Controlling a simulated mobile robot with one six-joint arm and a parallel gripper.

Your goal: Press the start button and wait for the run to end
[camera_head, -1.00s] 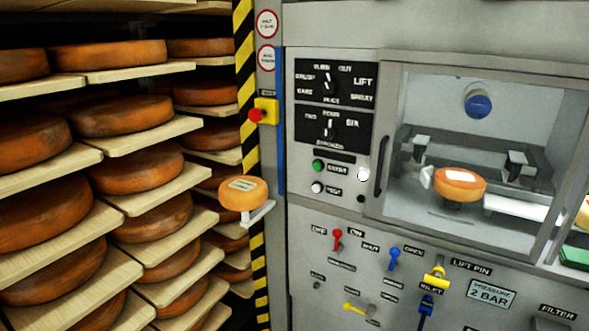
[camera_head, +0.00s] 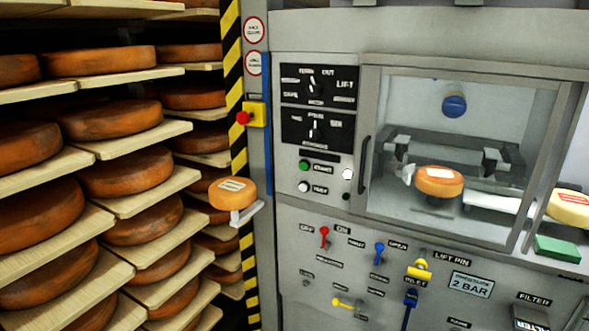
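The green start button (camera_head: 304,165) is on the grey machine's front panel, below two black dial plates. Its label is too blurred to read surely. A white button (camera_head: 303,187) sits just below it. A pale round lamp or knob (camera_head: 347,174) is to the right. Behind the clear door, a small orange cheese wheel (camera_head: 438,181) with a pale label sits on a support under a blue-tipped part (camera_head: 454,105). The door looks closed. My gripper is not in this view.
A red emergency button (camera_head: 243,118) on a yellow box is left of the panel. Shelves of large cheese wheels (camera_head: 110,119) fill the left. A small wheel (camera_head: 232,193) sits on a bracket. Valves, including a red lever (camera_head: 324,236), line the lower panel. A green block (camera_head: 557,248) is at right.

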